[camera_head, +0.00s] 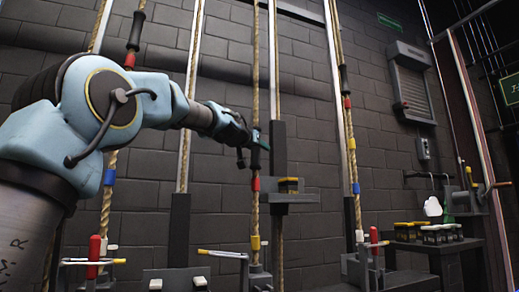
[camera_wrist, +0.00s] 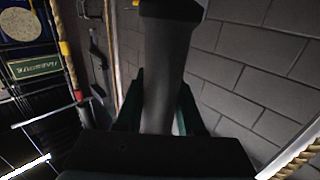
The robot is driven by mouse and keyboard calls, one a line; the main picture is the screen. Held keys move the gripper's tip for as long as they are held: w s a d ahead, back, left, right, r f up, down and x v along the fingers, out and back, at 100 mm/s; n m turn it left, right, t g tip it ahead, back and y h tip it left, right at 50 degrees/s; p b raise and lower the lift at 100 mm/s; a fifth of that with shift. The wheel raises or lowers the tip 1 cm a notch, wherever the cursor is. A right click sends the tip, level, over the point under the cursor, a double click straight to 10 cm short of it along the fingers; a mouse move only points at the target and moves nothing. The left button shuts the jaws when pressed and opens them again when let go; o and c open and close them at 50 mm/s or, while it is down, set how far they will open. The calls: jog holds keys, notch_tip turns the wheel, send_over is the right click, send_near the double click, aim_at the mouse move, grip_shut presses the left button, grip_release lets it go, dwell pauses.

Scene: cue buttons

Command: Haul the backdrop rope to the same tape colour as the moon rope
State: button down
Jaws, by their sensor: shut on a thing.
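My gripper (camera_head: 253,148) is at the middle rope (camera_head: 256,80), above that rope's red tape (camera_head: 256,184) and yellow tape (camera_head: 255,243). In the wrist view its green fingers (camera_wrist: 160,112) are shut on a thick dark grip (camera_wrist: 168,50). The left rope (camera_head: 122,110) has a black grip (camera_head: 136,30), with red tape just below and blue tape lower. The right rope (camera_head: 341,50) has a black grip (camera_head: 344,78), then red, yellow, blue and white tapes downward. I cannot read which rope is moon or backdrop.
Red-handled levers (camera_head: 94,256) and (camera_head: 374,240) stand by the left and right ropes. A yellow disc panel (camera_wrist: 30,20) and a green sign (camera_wrist: 35,66) show in the wrist view. A brick wall is behind.

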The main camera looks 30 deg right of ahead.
jog(key=shift+f, duration=0.1)
dwell(0.3)
jog(key=c, duration=0.5)
grip_release()
jog(key=shift+a, duration=0.1)
jog(key=shift+s+a+b, duration=0.2)
jog(key=shift+a+b, duration=0.1)
jog(key=shift+b+v, duration=2.6)
jog(key=shift+v, duration=2.35)
jog(key=shift+s, duration=0.1)
